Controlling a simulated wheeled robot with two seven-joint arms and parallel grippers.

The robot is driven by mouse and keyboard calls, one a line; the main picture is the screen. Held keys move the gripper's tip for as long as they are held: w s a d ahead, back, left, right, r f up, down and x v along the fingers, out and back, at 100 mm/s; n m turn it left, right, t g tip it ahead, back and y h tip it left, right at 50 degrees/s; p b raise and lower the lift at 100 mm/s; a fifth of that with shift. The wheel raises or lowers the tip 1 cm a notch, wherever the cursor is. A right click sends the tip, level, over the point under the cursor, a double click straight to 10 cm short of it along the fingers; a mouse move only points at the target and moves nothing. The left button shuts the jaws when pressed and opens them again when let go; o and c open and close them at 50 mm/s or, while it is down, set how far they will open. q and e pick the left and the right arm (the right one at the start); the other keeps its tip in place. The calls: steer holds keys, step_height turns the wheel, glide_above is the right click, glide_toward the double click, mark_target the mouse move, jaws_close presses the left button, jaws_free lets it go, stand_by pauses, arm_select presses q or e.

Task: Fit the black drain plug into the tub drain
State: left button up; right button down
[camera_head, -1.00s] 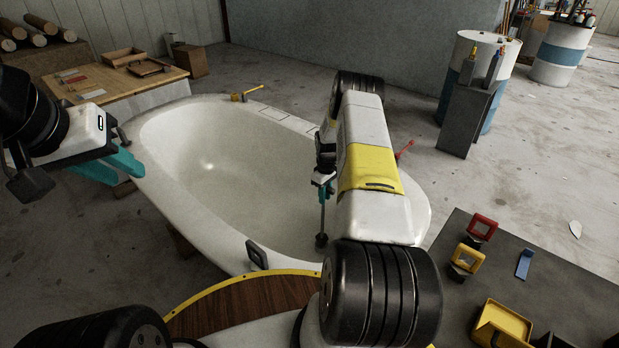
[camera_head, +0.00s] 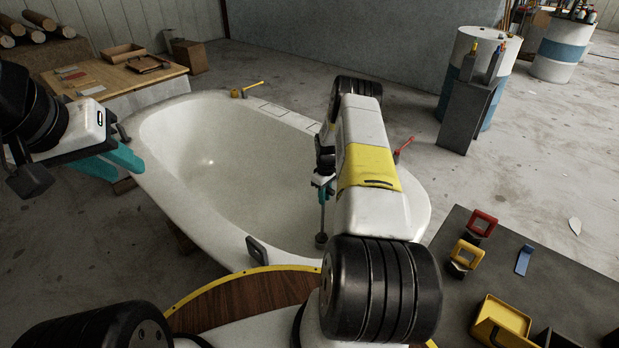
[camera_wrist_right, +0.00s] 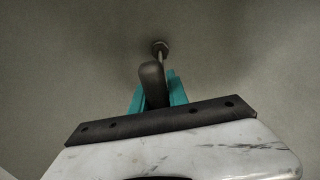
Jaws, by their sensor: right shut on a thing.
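The white tub (camera_head: 200,150) stands in the middle of the head view. My right gripper (camera_head: 325,190) reaches down into its near right part. It is shut on the dark upright handle of the plug, which shows in the right wrist view (camera_wrist_right: 152,82). A thin stem runs down to the dark plug end (camera_head: 321,238), low inside the tub. The plug end also shows in the wrist view (camera_wrist_right: 160,47). I cannot make out the drain opening. My left gripper (camera_head: 122,160), with teal fingers, is outside the tub's left rim; its opening is unclear.
A dark table (camera_head: 560,270) at the right holds a red frame (camera_head: 482,223), a yellow frame (camera_head: 467,254) and a yellow bin (camera_head: 503,317). A wooden table (camera_head: 110,80) stands behind left. A yellow-handled tool (camera_head: 245,91) lies on the far rim. Open floor lies behind the tub.

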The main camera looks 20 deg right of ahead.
steer(key=shift+f, duration=0.4)
steer(key=shift+c, duration=2)
jaws_free()
steer(key=shift+r, duration=7)
